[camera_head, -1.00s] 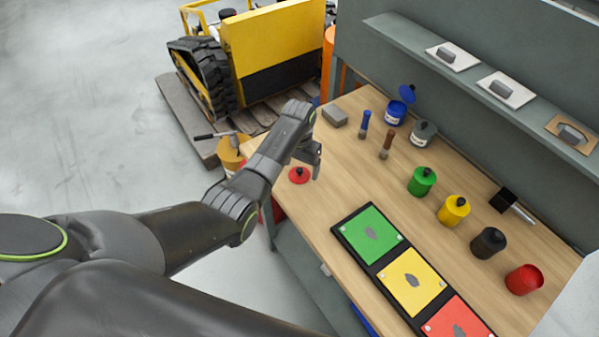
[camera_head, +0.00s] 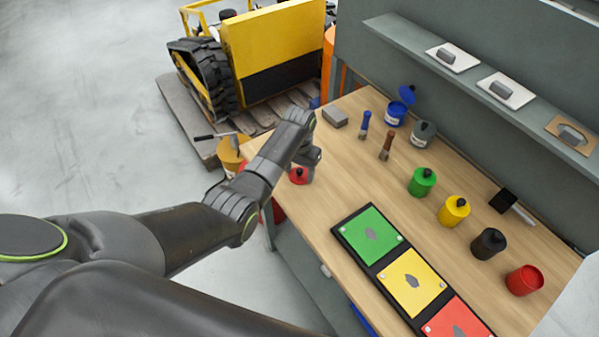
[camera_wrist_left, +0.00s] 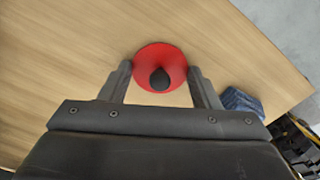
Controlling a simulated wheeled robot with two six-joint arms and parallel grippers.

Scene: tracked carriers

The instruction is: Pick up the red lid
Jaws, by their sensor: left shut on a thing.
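The red lid (camera_head: 298,177), a round disc with a dark knob, is at the near left end of the wooden workbench. My left gripper (camera_head: 304,171) is down at it and partly hides it in the head view. In the left wrist view the red lid (camera_wrist_left: 146,62) sits between the two fingers of the left gripper (camera_wrist_left: 159,67), one on each side, and the gripper is shut on it. I cannot tell any gap between lid and bench. My right gripper is not in view.
An open red can (camera_head: 524,280) stands at the bench's right end, beside black, yellow and green cans. A tray with green, yellow and red panels (camera_head: 371,235) lies along the front edge. Brushes and a grey block (camera_head: 335,117) are behind the gripper.

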